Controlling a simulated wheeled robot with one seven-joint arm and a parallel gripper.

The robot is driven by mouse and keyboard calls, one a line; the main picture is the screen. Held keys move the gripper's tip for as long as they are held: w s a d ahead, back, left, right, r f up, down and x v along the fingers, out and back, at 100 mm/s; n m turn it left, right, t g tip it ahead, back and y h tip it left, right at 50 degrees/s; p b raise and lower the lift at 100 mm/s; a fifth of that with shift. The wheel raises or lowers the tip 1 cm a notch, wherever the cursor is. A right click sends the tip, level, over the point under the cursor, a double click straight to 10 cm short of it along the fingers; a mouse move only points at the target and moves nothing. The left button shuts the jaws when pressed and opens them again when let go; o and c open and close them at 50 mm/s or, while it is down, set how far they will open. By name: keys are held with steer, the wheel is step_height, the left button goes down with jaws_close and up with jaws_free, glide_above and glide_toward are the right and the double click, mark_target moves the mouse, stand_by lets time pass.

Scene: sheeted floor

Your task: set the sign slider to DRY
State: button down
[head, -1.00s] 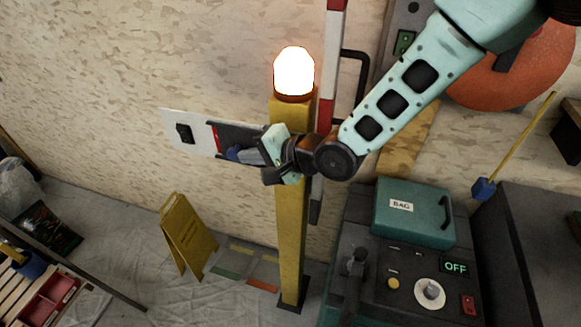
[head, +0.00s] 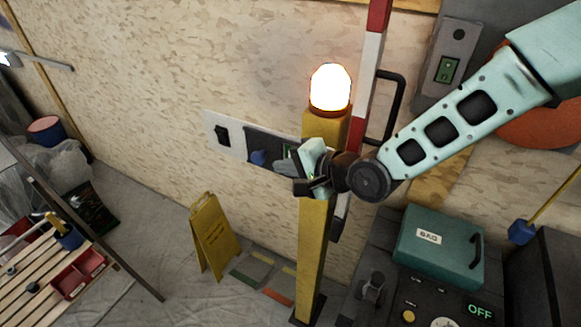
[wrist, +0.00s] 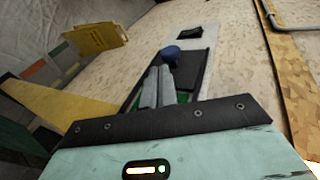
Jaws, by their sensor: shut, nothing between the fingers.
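The sign (head: 209,122) is a pale plate on the wall with a dark sliding panel (head: 270,142) and a blue knob (head: 258,157). The knob also shows in the wrist view (wrist: 171,55), just beyond my fingertips. A green patch shows on the sign at the right, near my fingers, and also in the wrist view under them. No lettering on the sign is readable. My gripper (head: 281,165) is shut and empty, to the right of the knob, its fingers pointing at it. I cannot tell whether they touch. My gripper and the post hide the sign's right end.
A yellow post (head: 312,240) with a lit lamp (head: 330,88) stands by my gripper. A red and white barrier arm (head: 370,60) rises behind it. A yellow floor sign (head: 213,235) stands below. A control box with a green lid (head: 438,245) is at lower right.

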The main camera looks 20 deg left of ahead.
steer(key=b+v, duration=0.2)
steer(key=v, duration=0.8)
steer(key=shift+d+b, duration=0.15)
steer(key=shift+b, duration=0.15)
steer(key=s+d+n+g+h, duration=0.2)
steer(key=s+d+n+h, duration=0.3)
steer(key=s+d, duration=0.4)
steer(key=s+d+n+g+h+b, duration=0.1)
steer(key=s+d+n+h, duration=0.5)
steer(key=d, duration=0.8)
steer(key=s, duration=0.3)
steer(key=shift+s+d+r+g+h, duration=0.2)
steer(key=shift+s+g+h, duration=0.1)
steer(key=shift+g+h, duration=0.1)
steer(key=shift+f+b, duration=0.1)
steer(key=shift+b, duration=0.2)
